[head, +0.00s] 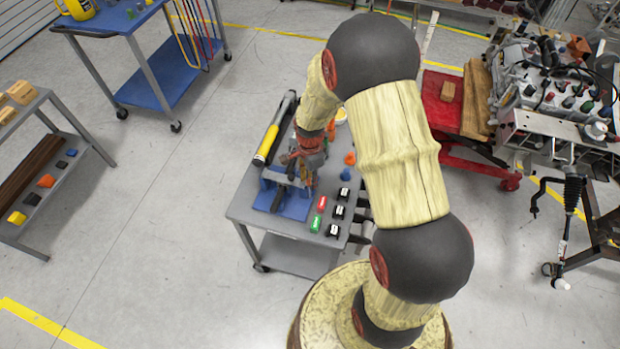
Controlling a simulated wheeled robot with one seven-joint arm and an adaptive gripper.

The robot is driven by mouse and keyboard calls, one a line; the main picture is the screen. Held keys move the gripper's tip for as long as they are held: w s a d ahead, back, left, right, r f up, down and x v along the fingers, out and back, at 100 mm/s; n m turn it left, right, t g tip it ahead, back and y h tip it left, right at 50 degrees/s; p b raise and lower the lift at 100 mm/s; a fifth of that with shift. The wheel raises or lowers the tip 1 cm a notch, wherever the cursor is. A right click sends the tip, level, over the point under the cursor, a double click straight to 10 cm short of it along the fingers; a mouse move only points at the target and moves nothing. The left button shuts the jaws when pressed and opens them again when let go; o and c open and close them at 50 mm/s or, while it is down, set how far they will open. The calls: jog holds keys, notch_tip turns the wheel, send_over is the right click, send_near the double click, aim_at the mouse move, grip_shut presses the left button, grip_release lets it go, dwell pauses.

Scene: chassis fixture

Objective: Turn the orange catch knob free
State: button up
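A blue fixture (295,208) sits on the grey cart, with upright blue parts on its base. My gripper (293,168) is over this fixture, pointing down, and its fingers overlap the upright parts in the picture. The fingers are small and dark here, so I cannot tell whether they are open or shut or touch anything. Two small orange pieces show to the right of my gripper: one (350,158) on the cart top and one (331,125) farther back beside my arm. I cannot tell whether either is the catch knob. Part of the fixture is hidden by my gripper.
The grey cart (245,208) also holds a yellow-and-black tube (266,145), a blue knob-like piece (345,174), a red block (322,203), a green block (315,223) and several black blocks. A red cart (440,115) stands to the right. Floor left of the cart is clear.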

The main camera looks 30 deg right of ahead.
jog(key=c, duration=0.6)
grip_shut()
jog(key=n, duration=0.4)
jog(key=n+p, duration=0.1)
jog(key=n, duration=0.2)
jog(key=shift+w+n, duration=0.1)
jog(key=shift+n, duration=0.2)
jog(key=n, duration=1)
jog(key=shift+n, duration=0.3)
